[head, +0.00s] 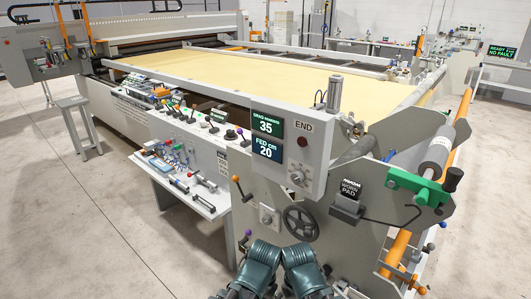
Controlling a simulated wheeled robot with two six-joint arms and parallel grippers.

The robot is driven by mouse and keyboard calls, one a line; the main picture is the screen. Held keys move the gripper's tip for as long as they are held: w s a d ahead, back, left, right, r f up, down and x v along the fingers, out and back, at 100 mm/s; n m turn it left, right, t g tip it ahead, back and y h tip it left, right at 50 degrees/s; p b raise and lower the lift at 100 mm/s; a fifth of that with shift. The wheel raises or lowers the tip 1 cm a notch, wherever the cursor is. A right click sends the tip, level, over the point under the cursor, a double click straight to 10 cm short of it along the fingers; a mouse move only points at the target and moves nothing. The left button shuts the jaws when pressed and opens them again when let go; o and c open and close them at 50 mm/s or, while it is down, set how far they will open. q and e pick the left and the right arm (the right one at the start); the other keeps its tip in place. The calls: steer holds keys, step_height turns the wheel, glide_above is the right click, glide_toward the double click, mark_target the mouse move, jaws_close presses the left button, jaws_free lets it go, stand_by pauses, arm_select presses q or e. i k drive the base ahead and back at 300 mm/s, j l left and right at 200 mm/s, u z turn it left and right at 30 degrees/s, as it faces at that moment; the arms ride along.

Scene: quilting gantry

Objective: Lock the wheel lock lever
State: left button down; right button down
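A dark spoked handwheel (301,222) is on the grey end panel, below the display box. Left of it is a small light plate with a round fitting (267,215). Farther left, a dark lever with an orange knob (241,188) sticks out tilted at the panel edge. I cannot tell which of these is the wheel lock lever. My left gripper (263,246) and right gripper (293,247) are side by side at the bottom, below the handwheel. Their fingers cannot be made out.
The display box (300,145) overhangs the handwheel. A side shelf with tools (190,185) stands left. At right are a grey roller (437,155), a green bracket (417,187) and orange bars (397,252).

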mark_target(235, 178)
steer(key=i+j, duration=0.45)
steer(key=j, duration=0.15)
steer(key=i+j, duration=0.4)
steer(key=j, duration=0.15)
